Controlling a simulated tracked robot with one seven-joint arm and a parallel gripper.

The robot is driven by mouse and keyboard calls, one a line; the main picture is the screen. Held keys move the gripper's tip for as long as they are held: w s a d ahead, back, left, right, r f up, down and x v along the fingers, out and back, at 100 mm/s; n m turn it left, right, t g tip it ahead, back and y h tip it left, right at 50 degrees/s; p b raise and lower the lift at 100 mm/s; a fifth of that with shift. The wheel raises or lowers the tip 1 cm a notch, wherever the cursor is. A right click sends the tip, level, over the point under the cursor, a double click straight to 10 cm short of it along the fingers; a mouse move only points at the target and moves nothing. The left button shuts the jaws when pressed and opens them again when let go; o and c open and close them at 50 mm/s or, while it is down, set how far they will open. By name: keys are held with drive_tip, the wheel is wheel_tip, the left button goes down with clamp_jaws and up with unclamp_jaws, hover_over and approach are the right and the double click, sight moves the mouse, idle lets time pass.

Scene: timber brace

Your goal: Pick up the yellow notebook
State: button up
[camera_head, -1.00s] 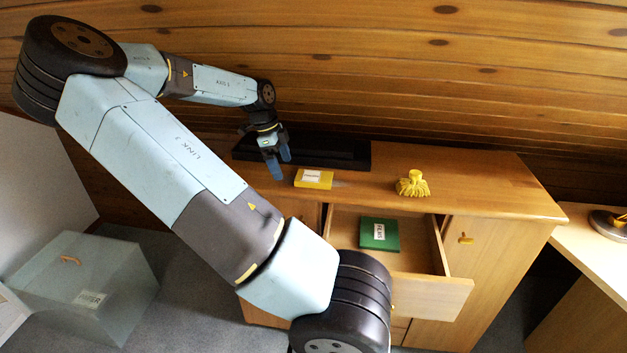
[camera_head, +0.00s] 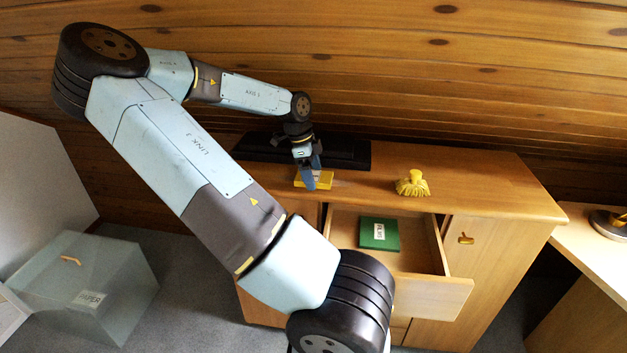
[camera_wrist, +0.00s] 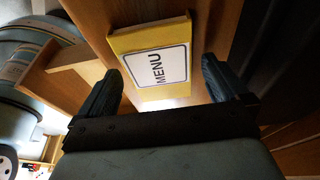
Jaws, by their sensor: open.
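The yellow notebook (camera_head: 324,180) lies flat on top of the wooden cabinet, near its front edge. In the wrist view the notebook (camera_wrist: 122,42) carries a white label reading MENU. My gripper (camera_head: 311,184) is at the notebook and partly hides it in the head view. In the wrist view my gripper (camera_wrist: 165,92) is open, with one blue finger towards each side of the notebook's near end. Nothing shows held between the fingers. I cannot tell the exact height of the fingertips above the cabinet top.
The cabinet (camera_head: 470,185) has an open drawer (camera_head: 420,287) with a green notebook (camera_head: 379,234) inside. A yellow brush (camera_head: 412,184) stands right of the yellow notebook. A black base (camera_head: 345,153) lies behind it. A translucent bin (camera_head: 125,275) labelled PAPER is at lower left.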

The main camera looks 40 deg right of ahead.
sight(317, 177)
drive_tip(key=shift+f, duration=0.15)
drive_tip(key=c, duration=1.1)
drive_tip(key=shift+r, duration=0.35)
drive_tip(key=r, duration=0.3)
drive_tip(key=shift+s+a, duration=0.1)
drive_tip(key=shift+a, duration=0.1)
drive_tip(key=s+a, duration=1.1)
drive_tip(key=a, duration=0.2)
drive_tip(key=shift+s, duration=0.4)
